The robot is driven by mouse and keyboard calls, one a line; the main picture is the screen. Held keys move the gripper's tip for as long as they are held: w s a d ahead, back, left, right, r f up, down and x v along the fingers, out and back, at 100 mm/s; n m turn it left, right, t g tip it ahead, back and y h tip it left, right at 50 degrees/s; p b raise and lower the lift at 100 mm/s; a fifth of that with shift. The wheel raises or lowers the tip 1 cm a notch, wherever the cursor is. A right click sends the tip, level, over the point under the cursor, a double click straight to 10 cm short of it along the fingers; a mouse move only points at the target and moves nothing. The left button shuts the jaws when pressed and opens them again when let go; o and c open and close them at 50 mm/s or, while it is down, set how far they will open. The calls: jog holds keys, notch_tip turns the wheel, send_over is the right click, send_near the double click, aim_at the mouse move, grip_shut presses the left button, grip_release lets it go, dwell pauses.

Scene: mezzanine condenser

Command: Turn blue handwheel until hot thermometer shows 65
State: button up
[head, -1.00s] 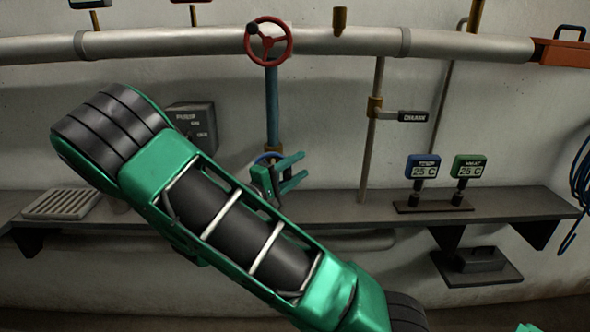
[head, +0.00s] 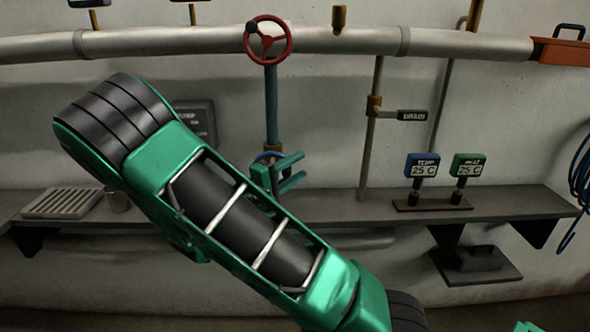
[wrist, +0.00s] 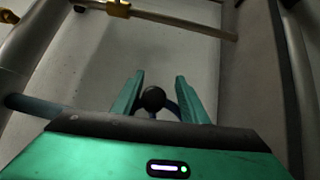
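The blue handwheel (head: 268,157) sits low on a blue vertical pipe, partly hidden behind my gripper (head: 292,172). In the wrist view, my gripper (wrist: 160,76) has its two green fingers apart. A dark round knob (wrist: 153,98) shows between them, with part of the blue rim (wrist: 172,107) behind it. I cannot tell whether the fingers touch the knob. Two thermometers stand on the shelf: a blue-framed one (head: 422,166) and a green-framed one (head: 467,166). Both show 25 C. Their labels are too blurred to tell which is hot.
A red handwheel (head: 267,41) is above on the large grey pipe (head: 180,42). A drain lever (head: 412,115) is on a thin pipe to the right. The shelf (head: 330,208) runs along the wall, with a grate (head: 62,203) at left. My arm hides part of a dark panel (head: 200,118).

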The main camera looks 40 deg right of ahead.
aim_at(283, 176)
jog(key=shift+a, duration=0.1)
jog(key=a, duration=0.3)
jog(key=s+a, duration=0.1)
jog(key=a, duration=0.3)
jog(key=a+f, duration=0.1)
jog(key=a, duration=0.2)
jog(key=shift+s+a, duration=0.2)
jog(key=shift+s, duration=0.1)
jog(key=w+d+r+n+h, duration=0.1)
jog(key=d+r, duration=0.1)
jog(key=d, duration=0.8)
jog(key=shift+w+r+n+t+h, duration=0.2)
jog(key=shift+w+n+t+h, duration=0.1)
jog(key=shift+n, duration=0.1)
jog(key=shift+c, duration=0.6)
grip_shut()
